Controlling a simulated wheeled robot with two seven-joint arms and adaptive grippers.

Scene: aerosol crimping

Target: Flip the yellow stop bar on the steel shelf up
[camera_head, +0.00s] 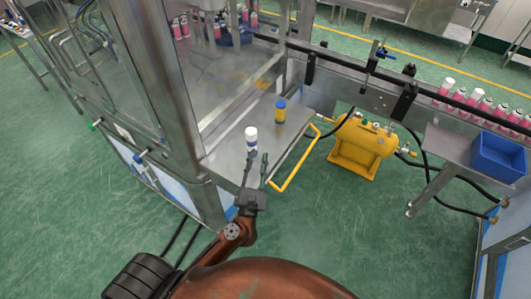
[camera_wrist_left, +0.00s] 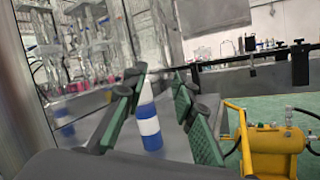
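The yellow stop bar (camera_head: 297,165) is a bent tube along the right edge of the steel shelf (camera_head: 225,158). In the head view it sits out beyond that edge, low, over the floor side. A yellow bar, seemingly the same one, shows in the left wrist view (camera_wrist_left: 243,135), right of the fingers. My left gripper (camera_head: 258,168) is at the shelf's near edge, left of the bar and apart from it. Its green-padded fingers (camera_wrist_left: 158,105) are open and nothing is gripped. My right gripper is not in view.
A yellow can with a blue cap (camera_head: 280,112) stands farther back. A yellow tank (camera_head: 362,150) stands on the floor at right; a blue bin (camera_head: 498,158) is beyond.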

